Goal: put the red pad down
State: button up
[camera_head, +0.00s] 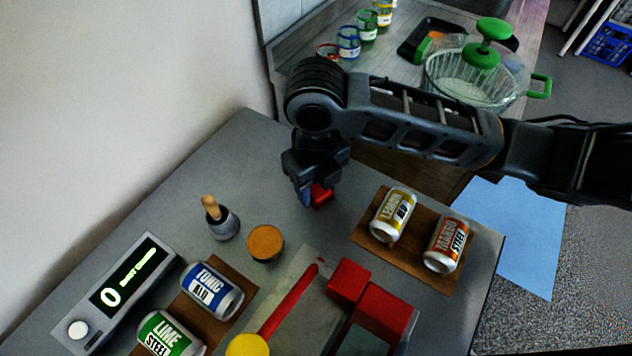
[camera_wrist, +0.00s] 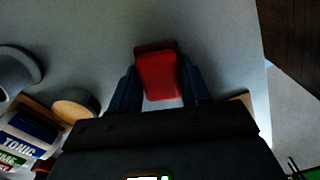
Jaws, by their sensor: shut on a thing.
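The red pad (camera_head: 321,195) is between the fingers of my gripper (camera_head: 316,197), over the far part of the grey table. In the wrist view the red pad (camera_wrist: 158,74) sits between the two dark fingers of my gripper (camera_wrist: 160,88), which are shut on its sides. Its far end sticks out past the fingertips. The grey table (camera_head: 250,150) lies below it. I cannot tell whether the pad touches the table. In the head view my gripper hides part of the pad.
Lemon (camera_head: 394,214) and mango (camera_head: 446,244) cans stand on a brown mat at right. A round orange-topped thing (camera_head: 265,242), a wooden-handled tool (camera_head: 219,220) and a tonic can (camera_head: 212,289) are nearer. A red block (camera_head: 348,280) is in front. Bare table surrounds the pad.

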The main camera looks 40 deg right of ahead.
aim_at(316, 186)
jog(key=shift+s+f+b, duration=0.1)
jog(key=shift+f+b, duration=0.4)
jog(key=shift+f, duration=0.15)
jog(key=o, duration=1.3)
jog(key=shift+f, duration=0.1)
jog(key=shift+r+p, duration=0.55)
notch_tip(316, 186, up, 13)
jog(key=shift+f, duration=0.15)
